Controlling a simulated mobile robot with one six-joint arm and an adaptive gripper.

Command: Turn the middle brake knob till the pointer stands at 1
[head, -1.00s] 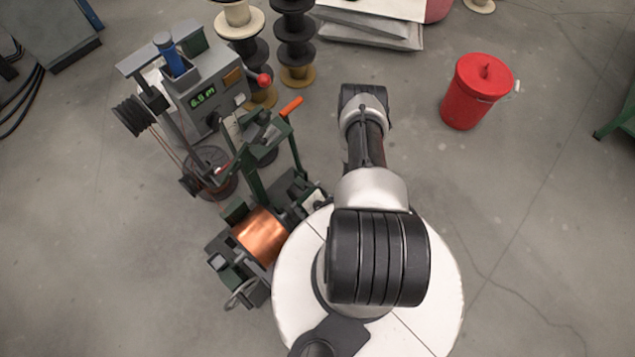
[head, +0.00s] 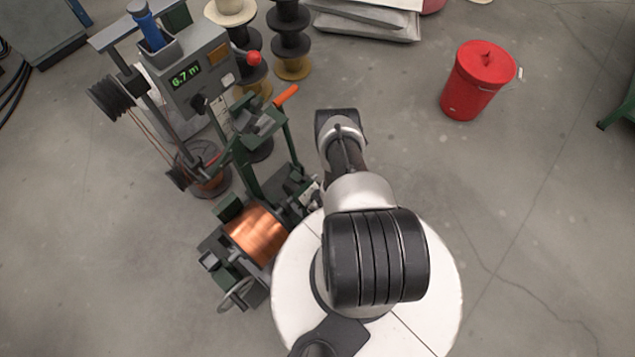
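The winding machine stands left of my base, with a grey control box (head: 195,78) whose green display (head: 186,76) seems to read 0.7 m. A small black knob (head: 198,104) sits on the box's lower front. I cannot make out the middle brake knob, its pointer or a scale with a 1. A copper spool (head: 257,236) lies in the low green frame close to my base, its surface streaked. My arm reaches up the picture, right of the machine. My gripper does not show; the far end of the arm hides what lies beneath it.
A lever with an orange handle (head: 286,95) and a red ball (head: 253,58) stick out towards my arm. A red bin (head: 478,82) stands right. The floor between arm and bin is clear.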

